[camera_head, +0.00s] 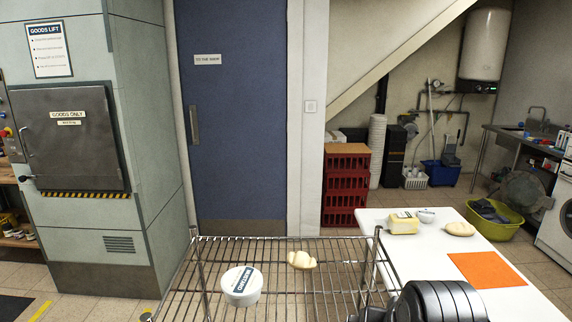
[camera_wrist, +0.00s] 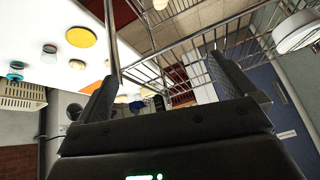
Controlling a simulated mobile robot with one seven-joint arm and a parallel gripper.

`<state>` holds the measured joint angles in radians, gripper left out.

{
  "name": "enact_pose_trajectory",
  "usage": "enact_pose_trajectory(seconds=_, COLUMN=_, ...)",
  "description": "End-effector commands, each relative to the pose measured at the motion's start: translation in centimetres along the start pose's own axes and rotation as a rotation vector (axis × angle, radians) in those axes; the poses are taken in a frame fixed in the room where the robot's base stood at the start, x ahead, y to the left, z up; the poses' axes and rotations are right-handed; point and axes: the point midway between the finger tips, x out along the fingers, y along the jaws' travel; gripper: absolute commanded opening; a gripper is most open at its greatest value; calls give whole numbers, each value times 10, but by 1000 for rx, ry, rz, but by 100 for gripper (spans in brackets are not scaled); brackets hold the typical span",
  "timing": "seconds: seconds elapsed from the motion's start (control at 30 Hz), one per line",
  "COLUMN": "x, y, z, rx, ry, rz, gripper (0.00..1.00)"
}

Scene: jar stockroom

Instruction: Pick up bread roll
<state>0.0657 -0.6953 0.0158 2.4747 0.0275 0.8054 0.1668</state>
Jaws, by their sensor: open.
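A pale, lumpy bread roll (camera_head: 302,260) lies on the wire rack (camera_head: 215,285), right of a white tub. A second pale, roll-like piece (camera_head: 459,228) lies on the white table; I cannot tell which one the task names. My gripper (camera_wrist: 165,70) shows in the wrist view with its two dark fingers spread and nothing between them. Wire bars of the rack show beyond the fingers. In the head view my fingers are not visible; only a dark part of my arm shows at bottom right.
The white tub (camera_head: 242,286) with a dark label stands on the rack; a white tub (camera_wrist: 298,32) shows in the wrist view. The white table (camera_head: 430,255) holds a yellow block (camera_head: 403,223), a small tub (camera_head: 426,215) and an orange sheet (camera_head: 486,269). Rack posts rise nearby.

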Motion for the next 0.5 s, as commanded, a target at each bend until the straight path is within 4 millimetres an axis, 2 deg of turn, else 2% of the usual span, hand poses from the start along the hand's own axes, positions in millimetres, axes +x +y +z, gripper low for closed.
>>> enact_pose_trajectory(seconds=0.1, x=-6, y=-2, z=22, rx=-157, ry=-45, rz=-8, gripper=100)
enact_pose_trajectory(seconds=0.3, x=-8, y=-2, z=31, rx=-233, ry=-69, rz=-10, gripper=100)
enact_pose_trajectory(seconds=0.5, x=-8, y=-2, z=31, rx=-229, ry=-68, rz=-9, gripper=86)
